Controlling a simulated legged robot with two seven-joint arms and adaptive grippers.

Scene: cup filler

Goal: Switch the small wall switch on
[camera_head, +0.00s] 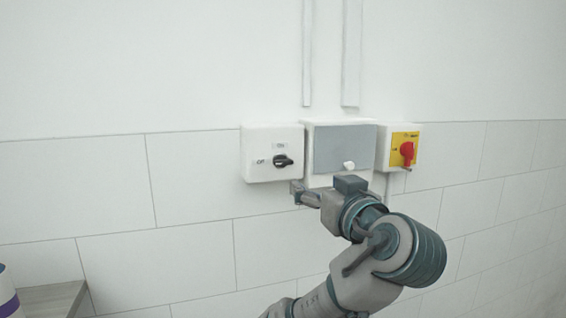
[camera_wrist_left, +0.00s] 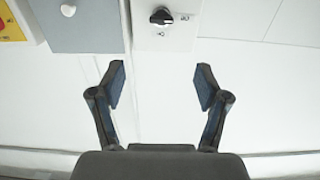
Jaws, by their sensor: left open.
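A small white switch box (camera_head: 258,142) with a black rotary knob (camera_head: 284,161) is on the wall, left of the grey-fronted box. Its labels read ON above the knob and OFF to its left. The knob's handle lies roughly sideways. My left gripper (camera_head: 297,192) is just below this box, near its lower right corner. In the left wrist view, the black knob (camera_wrist_left: 161,17) shows upside down at the top, beyond the open, empty fingers (camera_wrist_left: 160,77) and between their lines. The fingers do not touch it. My right gripper is not in view.
A box with a grey front (camera_head: 340,146) and a white button (camera_head: 349,166) adjoins on the right. Further right is a yellow switch plate (camera_head: 397,139) with a red handle (camera_head: 407,150). Conduits (camera_head: 351,60) run above. The tiled wall left of the boxes is clear.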

